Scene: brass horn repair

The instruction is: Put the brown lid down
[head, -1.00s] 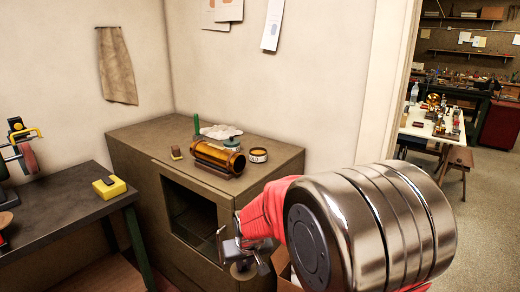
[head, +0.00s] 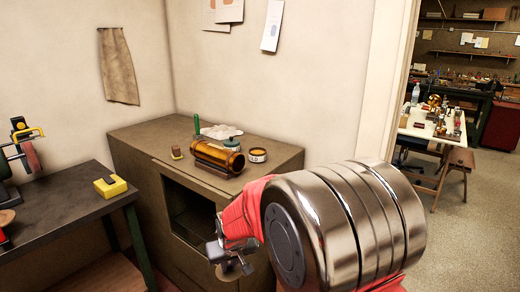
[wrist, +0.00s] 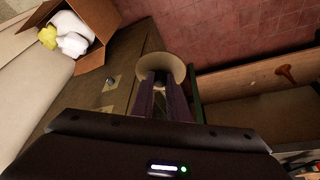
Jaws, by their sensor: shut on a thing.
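The brown lid (wrist: 162,64) is a round tan-brown disc between the fingertips of my gripper in the wrist view. My gripper (wrist: 160,95) is shut on it, and the fingers hide part of its near side. In the head view my gripper (head: 232,258) hangs in front of the brown cabinet, low and beside its dark open front. The lid (head: 229,270) shows there only as a small, partly hidden disc below the fingers. In the wrist view it is over the red tiled floor, next to the cabinet, apart from any surface I can make out.
The brown cabinet (head: 140,137) carries an amber cylinder (head: 216,157), a small round tin (head: 257,155) and a green-handled tool (head: 197,126). A dark bench (head: 70,214) with a yellow block (head: 110,187) stands left. A cardboard box (wrist: 98,20) with white contents lies upper left in the wrist view.

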